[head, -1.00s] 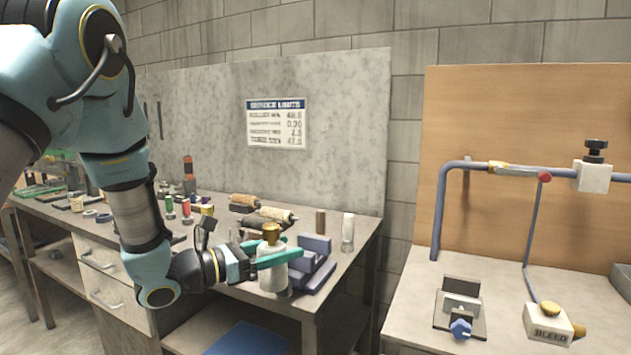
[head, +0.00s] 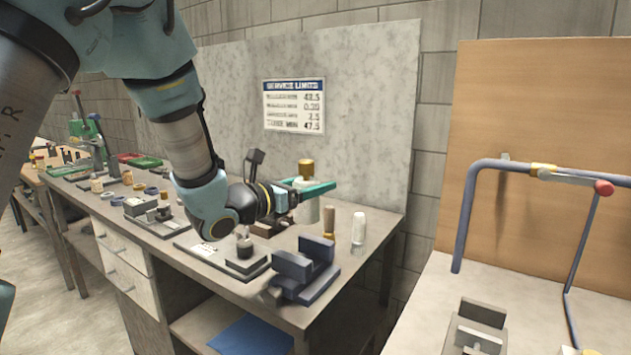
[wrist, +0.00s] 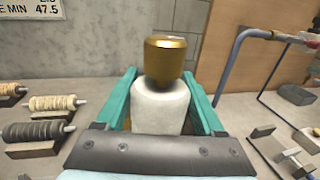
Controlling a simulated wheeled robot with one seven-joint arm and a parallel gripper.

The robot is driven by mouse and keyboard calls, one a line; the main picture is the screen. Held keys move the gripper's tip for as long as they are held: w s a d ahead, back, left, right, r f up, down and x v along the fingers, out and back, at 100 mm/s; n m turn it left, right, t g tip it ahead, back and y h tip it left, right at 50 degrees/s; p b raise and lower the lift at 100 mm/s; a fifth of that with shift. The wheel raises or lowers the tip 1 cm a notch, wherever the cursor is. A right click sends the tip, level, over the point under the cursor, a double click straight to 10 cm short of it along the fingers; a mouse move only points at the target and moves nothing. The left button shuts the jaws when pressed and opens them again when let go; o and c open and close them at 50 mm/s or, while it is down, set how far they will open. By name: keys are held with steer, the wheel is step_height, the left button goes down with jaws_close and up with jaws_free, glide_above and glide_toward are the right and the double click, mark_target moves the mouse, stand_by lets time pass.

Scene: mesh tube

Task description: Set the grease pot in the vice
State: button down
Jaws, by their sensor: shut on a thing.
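The grease pot, a white body (head: 309,210) with a brass cap (head: 306,168), is upright in my gripper (head: 315,187). The teal fingers are shut on its sides; the wrist view shows its body (wrist: 160,110) between them. Its lower part is partly hidden, and I cannot tell its exact height over the bench. A blue vice-like fixture (head: 306,270) with two upright jaws and an empty gap stands at the bench's front right corner, below and nearer than the pot. A smaller grey vice (head: 476,330) is on the right-hand bench, partly cut off.
A wooden peg (head: 329,221) and a pale cylinder (head: 358,230) stand close right of the pot. A small dark fixture (head: 244,252) sits left of the blue one. Wound rollers (wrist: 45,131) lie left in the wrist view. A blue pipe (head: 468,215) rises at the right.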

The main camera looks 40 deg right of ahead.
step_height(320, 180, down, 4)
steer(key=shift+f+b, duration=0.1)
steer(key=shift+b, duration=0.65)
steer(key=shift+f+b, duration=0.45)
steer(key=shift+b, duration=0.4)
steer(key=shift+a+b, duration=0.2)
steer(key=shift+b, duration=0.7)
stand_by(0.4)
steer(key=shift+f+b, duration=2.2)
steer(key=shift+b, duration=0.5)
stand_by(2.2)
